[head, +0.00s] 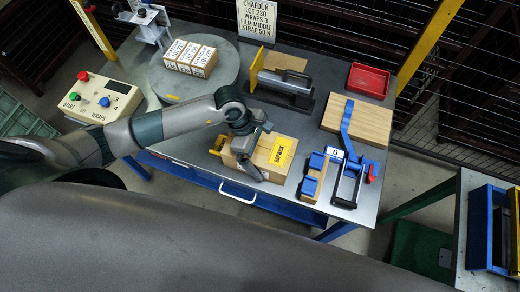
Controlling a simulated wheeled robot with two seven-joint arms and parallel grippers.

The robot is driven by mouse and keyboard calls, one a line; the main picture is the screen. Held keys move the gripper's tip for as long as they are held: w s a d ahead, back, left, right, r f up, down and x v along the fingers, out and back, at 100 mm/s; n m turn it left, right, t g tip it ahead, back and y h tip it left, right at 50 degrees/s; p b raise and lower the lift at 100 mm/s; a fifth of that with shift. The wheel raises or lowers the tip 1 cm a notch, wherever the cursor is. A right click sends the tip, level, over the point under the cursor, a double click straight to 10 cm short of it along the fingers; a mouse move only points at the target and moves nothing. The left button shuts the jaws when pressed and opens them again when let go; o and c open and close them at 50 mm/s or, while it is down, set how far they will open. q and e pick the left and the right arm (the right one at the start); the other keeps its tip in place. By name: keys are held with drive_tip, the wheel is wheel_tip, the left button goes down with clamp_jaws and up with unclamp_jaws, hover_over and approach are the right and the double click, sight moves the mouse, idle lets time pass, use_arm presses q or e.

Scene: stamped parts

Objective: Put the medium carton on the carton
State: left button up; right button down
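A brown carton (272,152) with a yellow printed label lies on the near middle of the grey table. Several smaller tan cartons (190,58) with white labels stand close together on the round grey turntable at the back left. I cannot tell for sure which one is the medium carton. My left gripper (256,153) is over the left part of the brown carton, one dark finger reaching down across it. The wrist hides part of the carton, and whether the fingers touch or grip it is unclear. My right gripper is not in view.
A control box (98,98) with buttons stands left. A dark-based tool (288,82) with a yellow plate, a red tray (368,80), a wooden board (358,120) and a blue-handled device (347,175) occupy the right. A sign (257,20) stands at the back.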

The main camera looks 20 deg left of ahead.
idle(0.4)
use_arm(q)
drive_tip(key=c, duration=1.8)
drive_tip(key=shift+o, duration=0.2)
drive_tip(key=shift+w, duration=0.1)
drive_tip(key=shift+r, duration=0.2)
